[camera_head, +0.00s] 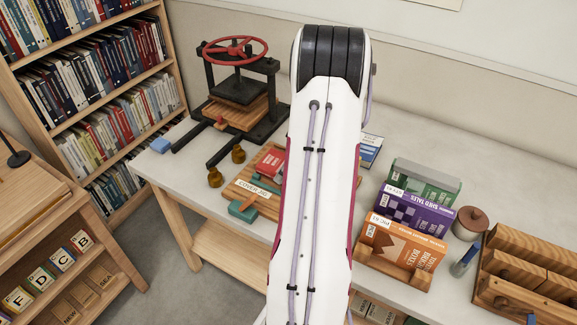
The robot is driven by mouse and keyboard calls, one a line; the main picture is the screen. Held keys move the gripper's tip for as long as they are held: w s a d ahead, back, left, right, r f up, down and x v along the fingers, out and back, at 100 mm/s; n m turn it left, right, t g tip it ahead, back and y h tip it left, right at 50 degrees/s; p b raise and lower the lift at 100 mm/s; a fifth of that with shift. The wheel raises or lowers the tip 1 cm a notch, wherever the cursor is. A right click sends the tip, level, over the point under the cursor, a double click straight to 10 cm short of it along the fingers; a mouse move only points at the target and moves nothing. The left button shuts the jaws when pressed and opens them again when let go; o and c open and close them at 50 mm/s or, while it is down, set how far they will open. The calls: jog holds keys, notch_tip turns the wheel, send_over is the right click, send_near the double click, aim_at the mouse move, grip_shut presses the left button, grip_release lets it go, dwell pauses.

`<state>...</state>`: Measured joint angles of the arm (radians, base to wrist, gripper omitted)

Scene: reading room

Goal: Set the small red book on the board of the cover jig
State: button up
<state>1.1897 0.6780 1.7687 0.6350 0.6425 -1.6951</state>
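The cover jig (238,194) is a wooden board labelled "COVER JIG", lying on the grey table left of my arm. A red, flat piece with pale marks (270,160), which looks like the small red book, shows at the jig's far part. My arm hides its right side, and I cannot tell whether it lies flat on the board or is held above it. A teal block (242,210) sits at the jig's near edge. My white arm crosses the middle of the view and covers the jig's right part. My gripper is hidden behind it.
A black press with a red wheel (235,49) stands at the back left, with two brass knobs (215,177) near the jig. Right of my arm stand green, purple (412,212) and orange books, a brown round pot (470,222) and a slotted wooden rack (525,270). A blue-and-white booklet (371,150) lies behind.

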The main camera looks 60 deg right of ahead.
jog(key=o, duration=1.4)
jog(key=shift+f, duration=0.1)
jog(key=shift+r, duration=0.2)
jog(key=shift+r, duration=4.3)
